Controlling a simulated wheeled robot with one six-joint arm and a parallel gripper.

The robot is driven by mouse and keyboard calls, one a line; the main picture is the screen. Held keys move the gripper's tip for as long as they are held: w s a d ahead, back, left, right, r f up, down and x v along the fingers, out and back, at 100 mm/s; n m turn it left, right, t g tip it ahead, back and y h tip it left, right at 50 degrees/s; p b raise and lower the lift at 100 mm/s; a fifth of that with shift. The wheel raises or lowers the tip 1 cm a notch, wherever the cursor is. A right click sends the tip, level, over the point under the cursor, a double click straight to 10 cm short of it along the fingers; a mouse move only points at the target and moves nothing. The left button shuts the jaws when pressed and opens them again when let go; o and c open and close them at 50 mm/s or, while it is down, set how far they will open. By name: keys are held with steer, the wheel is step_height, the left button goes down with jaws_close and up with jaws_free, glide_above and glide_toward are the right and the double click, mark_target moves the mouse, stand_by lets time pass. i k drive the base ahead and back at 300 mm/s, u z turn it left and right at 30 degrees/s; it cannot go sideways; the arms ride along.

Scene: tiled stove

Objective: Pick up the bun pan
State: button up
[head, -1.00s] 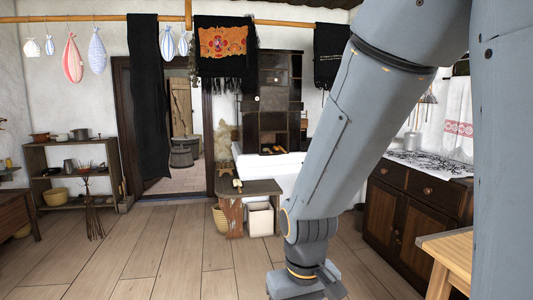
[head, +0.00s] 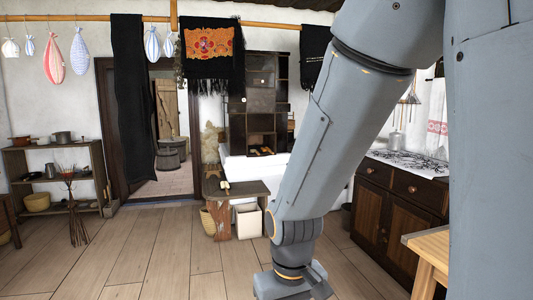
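I cannot make out a bun pan for certain. A small dark, tray-like thing with brownish bits (head: 262,151) lies on the white stove ledge (head: 238,167) in the middle distance; it is too small to tell what it is. My arm crosses the right half of the head view and points down to the bottom edge. My gripper's fingers are below the frame, so what they do is hidden.
A small bench (head: 245,188) stands before the stove, with a white bin (head: 247,221) and a basket (head: 208,221) by it. A dark cabinet (head: 398,205) and light wooden table (head: 432,246) are at right, shelves (head: 55,176) at left. The plank floor (head: 150,250) is open.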

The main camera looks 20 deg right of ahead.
mark_target(265, 150)
steer(key=z, duration=1.05)
steer(key=i, duration=5.5)
steer(key=u, duration=1.5)
